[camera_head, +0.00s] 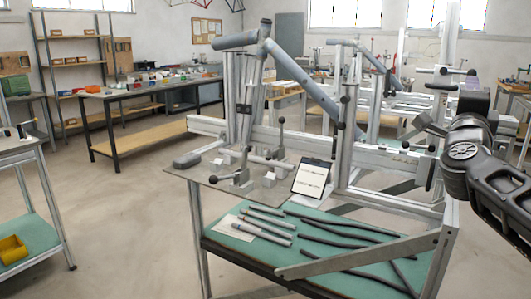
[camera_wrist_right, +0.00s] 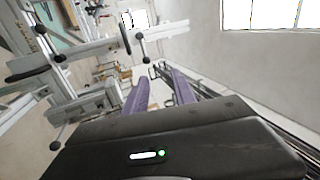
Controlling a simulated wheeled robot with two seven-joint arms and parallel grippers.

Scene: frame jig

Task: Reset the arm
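My right arm comes in from the right edge in the head view. Its gripper (camera_head: 474,103) is held up just right of the frame jig, apart from it as far as I can tell. In the right wrist view the two purple fingers of the right gripper (camera_wrist_right: 162,82) stand apart with nothing seen between them. The frame jig (camera_head: 310,140) stands on a metal-framed bench and holds grey bicycle-frame tubes (camera_head: 300,75). Part of the jig also shows at the left of the right wrist view (camera_wrist_right: 80,50). My left arm and gripper are not seen.
A tablet (camera_head: 311,178) leans on the bench top. Light tubes (camera_head: 262,222) and dark tubes (camera_head: 340,240) lie on the green lower shelf. A cart with a yellow bin (camera_head: 12,249) stands at left. A long workbench (camera_head: 150,90) and shelves are behind. The left floor is clear.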

